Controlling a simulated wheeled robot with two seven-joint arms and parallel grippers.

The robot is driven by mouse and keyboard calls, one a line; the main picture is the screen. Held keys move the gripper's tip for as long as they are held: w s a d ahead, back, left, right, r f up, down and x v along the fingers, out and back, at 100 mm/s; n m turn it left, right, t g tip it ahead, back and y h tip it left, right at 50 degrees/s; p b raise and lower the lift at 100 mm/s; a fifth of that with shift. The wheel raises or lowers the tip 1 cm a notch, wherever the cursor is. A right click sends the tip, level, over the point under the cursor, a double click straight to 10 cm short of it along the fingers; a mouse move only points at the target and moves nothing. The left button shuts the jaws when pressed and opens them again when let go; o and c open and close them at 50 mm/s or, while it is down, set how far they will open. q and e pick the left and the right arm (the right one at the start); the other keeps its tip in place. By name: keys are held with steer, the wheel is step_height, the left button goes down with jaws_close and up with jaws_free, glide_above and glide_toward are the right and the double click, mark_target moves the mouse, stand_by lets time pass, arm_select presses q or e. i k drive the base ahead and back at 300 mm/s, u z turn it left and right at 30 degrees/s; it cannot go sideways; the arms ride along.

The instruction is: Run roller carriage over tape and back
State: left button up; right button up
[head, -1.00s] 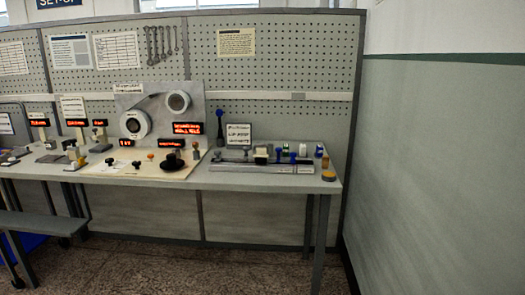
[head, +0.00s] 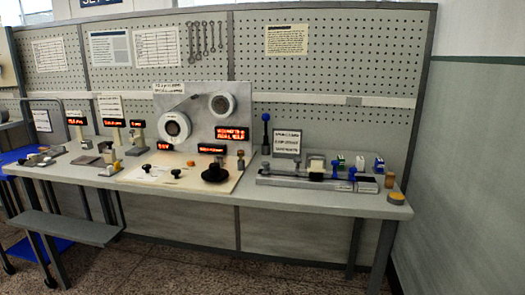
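A long grey rail fixture (head: 318,183) lies on the right part of the workbench in the head view. A pale block-like carriage (head: 316,164) sits on it towards the middle, with blue clamp-like parts (head: 343,184) to its right. A blue-knobbed upright handle (head: 266,133) stands behind the fixture's left end. I cannot make out the tape at this size. Neither of my grippers is in the head view.
The workbench (head: 225,199) has a winding panel (head: 195,120) with two white reels in the middle and several small gauges at left. A yellow round item (head: 396,198) sits near the right corner. A grey bench (head: 72,227) stands at front left. The floor ahead is clear.

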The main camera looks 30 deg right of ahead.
mark_target(316, 170)
steer(key=u, duration=0.1)
steer(key=i, duration=0.85)
steer(key=z, duration=0.4)
